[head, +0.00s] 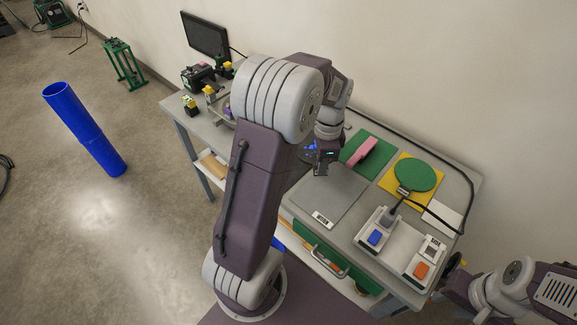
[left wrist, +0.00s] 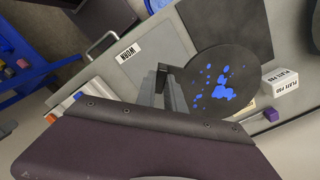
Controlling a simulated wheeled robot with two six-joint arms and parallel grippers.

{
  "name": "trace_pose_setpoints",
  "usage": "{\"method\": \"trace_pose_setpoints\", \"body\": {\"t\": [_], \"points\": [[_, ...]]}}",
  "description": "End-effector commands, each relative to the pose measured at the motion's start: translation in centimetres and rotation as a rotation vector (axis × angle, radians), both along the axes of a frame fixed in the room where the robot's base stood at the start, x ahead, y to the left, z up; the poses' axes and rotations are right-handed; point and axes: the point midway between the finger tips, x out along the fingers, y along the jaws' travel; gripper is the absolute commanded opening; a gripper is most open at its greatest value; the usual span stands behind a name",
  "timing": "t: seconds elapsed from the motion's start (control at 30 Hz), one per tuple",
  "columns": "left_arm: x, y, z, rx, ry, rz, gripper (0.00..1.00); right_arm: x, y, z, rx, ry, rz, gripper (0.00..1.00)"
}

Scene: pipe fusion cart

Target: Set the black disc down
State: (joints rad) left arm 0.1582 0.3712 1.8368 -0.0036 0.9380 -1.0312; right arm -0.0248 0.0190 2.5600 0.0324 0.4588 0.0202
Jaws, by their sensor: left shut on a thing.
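The black disc (left wrist: 205,62), with blue blotches on its face, is held near its edge in my left gripper (left wrist: 165,82). In the head view, only a small blue-spotted part of the disc (head: 309,148) shows beside the left gripper (head: 321,168); my arm hides the rest. The disc appears above the bench, but its exact height is unclear. A bare grey mat labelled WORN (head: 338,190) lies right beside the gripper and also shows in the wrist view (left wrist: 150,45). A dark square pad (left wrist: 240,22) lies beyond the disc. My right gripper is out of view.
A white block labelled PLATE PAD (left wrist: 282,82) stands near the disc. A pink piece (head: 367,148) is on a green mat (head: 352,144). A green disc (head: 415,174) is on a yellow mat (head: 393,186). Button boxes (head: 410,246) stand at the front, and a monitor (head: 206,36) at the back.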

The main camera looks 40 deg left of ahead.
Motion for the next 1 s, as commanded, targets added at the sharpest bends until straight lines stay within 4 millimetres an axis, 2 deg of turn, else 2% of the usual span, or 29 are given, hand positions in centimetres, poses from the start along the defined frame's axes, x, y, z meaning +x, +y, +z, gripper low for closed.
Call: {"method": "trace_pose_setpoints", "body": {"t": [0.03, 0.27, 0.5, 0.6, 0.7, 0.9, 1.0], "points": [[0.7, 0.4, -0.8, 0.002, -0.012, 0.011, 0.0, 0.0, 0.0, -1.0, 0.0, 0.0, 0.0, 0.36], [0.4, 1.5, -1.3, 0.002, -0.009, 0.017, 0.0, 0.0, 0.0, -0.8, 0.0, 0.0, 0.0, 0.36], [-1.0, 7.8, -5.1, 0.001, -0.006, 0.021, 0.0, 0.0, 0.0, -0.2, 0.0, 0.0, 0.0, 0.36], [-1.4, 10.0, -6.5, 0.001, -0.007, 0.019, 0.0, 0.0, 0.0, 0.1, 0.0, 0.0, 0.0, 0.36], [-1.7, 11.5, -7.4, 0.001, -0.009, 0.015, 0.0, 0.0, 0.0, 0.2, 0.0, 0.0, 0.0, 0.36], [-1.8, 12.1, -8.0, 0.002, -0.01, 0.011, 0.0, 0.0, 0.0, 0.2, 0.0, 0.0, 0.0, 0.36], [-1.9, 12.1, -9.6, 0.0, -0.006, 0.011, 0.0, 0.0, 0.0, 0.4, 0.0, 0.0, 0.0, 0.36]]}}
